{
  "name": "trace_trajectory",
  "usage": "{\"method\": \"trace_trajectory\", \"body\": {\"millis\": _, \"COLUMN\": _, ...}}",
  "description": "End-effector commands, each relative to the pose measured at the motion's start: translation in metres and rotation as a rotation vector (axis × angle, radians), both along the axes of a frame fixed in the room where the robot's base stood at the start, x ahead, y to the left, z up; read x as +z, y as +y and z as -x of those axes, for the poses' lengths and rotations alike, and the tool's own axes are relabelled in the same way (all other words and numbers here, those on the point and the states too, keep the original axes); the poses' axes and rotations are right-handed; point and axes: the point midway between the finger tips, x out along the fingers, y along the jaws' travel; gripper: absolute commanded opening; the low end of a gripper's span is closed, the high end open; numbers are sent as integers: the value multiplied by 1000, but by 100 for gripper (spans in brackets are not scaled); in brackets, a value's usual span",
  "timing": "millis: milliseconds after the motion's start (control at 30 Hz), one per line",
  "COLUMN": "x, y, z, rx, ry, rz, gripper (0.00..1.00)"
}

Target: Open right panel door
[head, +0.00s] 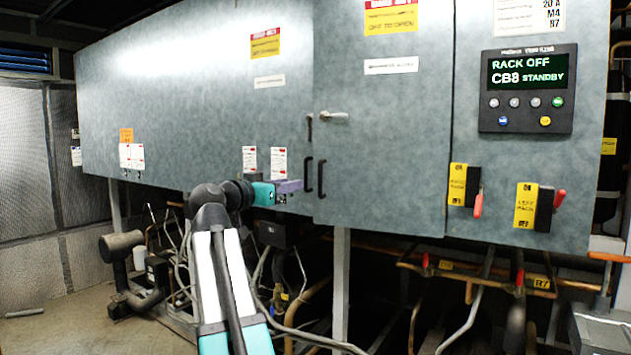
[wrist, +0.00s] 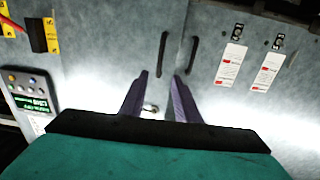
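The right panel door (head: 385,150) is a grey metal door in the middle of the cabinet, flush with its neighbours. Its black vertical bar handle (head: 321,178) is near its left edge and also shows in the wrist view (wrist: 162,53), which is upside down. A silver lever (head: 333,117) sits higher on this door; it shows between the fingers in the wrist view (wrist: 150,108). My gripper (head: 297,186) has purple fingers, spread apart and empty. In the wrist view the fingertips (wrist: 160,76) flank one end of the bar handle; contact cannot be told.
The left door (head: 190,90) has its own black handle (head: 308,174) close beside. A control display (head: 528,88) and two yellow-black switches with red levers (head: 465,187) are on the right panel. Pipes and cables (head: 280,270) run below. Floor is open at left.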

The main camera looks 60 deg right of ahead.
Motion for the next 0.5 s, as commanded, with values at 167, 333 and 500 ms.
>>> {"method": "trace_trajectory", "body": {"millis": 167, "x": 0, "y": -1, "z": 0, "rx": 0, "ry": 1, "rz": -1, "gripper": 30}}
{"method": "trace_trajectory", "body": {"millis": 333, "x": 0, "y": -10, "z": 0, "rx": 0, "ry": 1, "rz": 0, "gripper": 30}}
{"method": "trace_trajectory", "body": {"millis": 500, "x": 1, "y": -28, "z": 1, "rx": -2, "ry": 2, "rz": -1, "gripper": 30}}
